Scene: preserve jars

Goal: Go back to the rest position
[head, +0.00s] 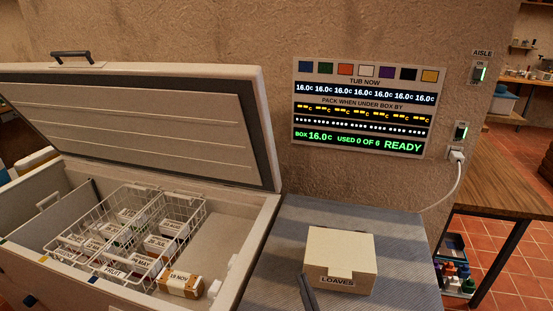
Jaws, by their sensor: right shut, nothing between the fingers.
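My right gripper (307,292) shows as a dark, narrow shape at the bottom edge of the head view. It is shut and empty, in front of the left part of the cream box labelled LOAVES (340,252). I cannot tell whether it touches the box. The box is closed and sits on a grey-blue cloth-covered surface (408,240). My left gripper is not in view.
An open chest freezer (262,222) stands at left with its lid raised. Wire baskets (190,203) inside hold several labelled packs; a 19 NOV pack (180,284) lies beside them. A wall display (362,108) reads READY. A wooden table (510,190) stands at right.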

